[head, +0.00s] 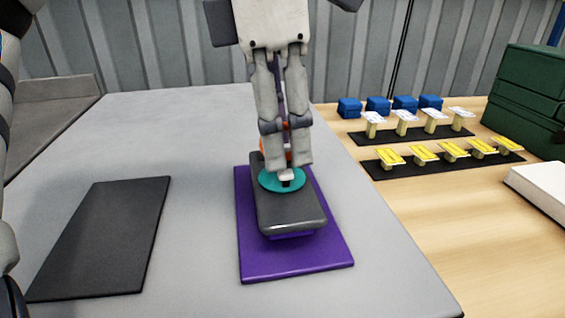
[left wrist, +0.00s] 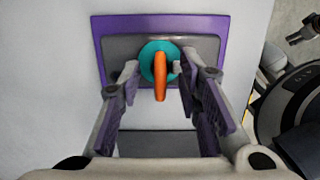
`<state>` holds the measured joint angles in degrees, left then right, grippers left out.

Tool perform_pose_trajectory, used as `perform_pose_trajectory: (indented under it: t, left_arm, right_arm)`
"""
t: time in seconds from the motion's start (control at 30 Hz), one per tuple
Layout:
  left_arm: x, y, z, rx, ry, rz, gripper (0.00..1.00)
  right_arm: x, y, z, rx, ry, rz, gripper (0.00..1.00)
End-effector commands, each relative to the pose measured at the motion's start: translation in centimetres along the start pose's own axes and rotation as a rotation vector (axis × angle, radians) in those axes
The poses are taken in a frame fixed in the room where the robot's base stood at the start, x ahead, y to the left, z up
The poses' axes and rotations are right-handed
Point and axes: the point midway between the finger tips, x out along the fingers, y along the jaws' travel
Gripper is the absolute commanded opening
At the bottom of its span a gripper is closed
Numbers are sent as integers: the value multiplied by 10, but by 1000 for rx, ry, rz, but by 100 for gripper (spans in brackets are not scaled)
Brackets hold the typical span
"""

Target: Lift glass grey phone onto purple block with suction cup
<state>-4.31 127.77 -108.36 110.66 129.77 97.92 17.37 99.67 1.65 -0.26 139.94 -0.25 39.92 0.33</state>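The glass grey phone (head: 290,208) lies flat over the purple block (head: 292,236), which shows as a strip under its front edge. I cannot tell how firmly it rests there. The suction cup (head: 268,181) has a teal disc on the phone's top; its orange handle (left wrist: 160,75) shows in the left wrist view. My left gripper (head: 290,168) is above the phone, fingers pointing down on either side of the handle. In the left wrist view its fingertips (left wrist: 155,75) are apart, with gaps beside the handle. My right gripper is not in view.
A purple plate (head: 300,268) lies under the block on the grey table (head: 200,270). A bare dark mat (head: 105,235) lies at left. On the wooden table at right are blue blocks (head: 378,106), yellow-topped stands (head: 453,150), white-topped stands (head: 435,116), and green boxes (head: 530,95).

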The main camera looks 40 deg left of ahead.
Motion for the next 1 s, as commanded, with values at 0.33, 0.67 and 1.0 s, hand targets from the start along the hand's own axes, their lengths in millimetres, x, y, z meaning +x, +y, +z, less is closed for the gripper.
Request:
perform_pose_trajectory:
  t: [0.33, 0.67, 1.0]
  left_arm:
    - [-1, 0, 0, 0, -1, 0, 0]
    - [-3, 0, 0, 0, -1, 1, 0]
    - [-72, -33, 4, 6, -5, 6, 0]
  right_arm:
    - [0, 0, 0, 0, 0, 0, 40]
    - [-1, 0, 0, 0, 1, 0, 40]
    - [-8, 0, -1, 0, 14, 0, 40]
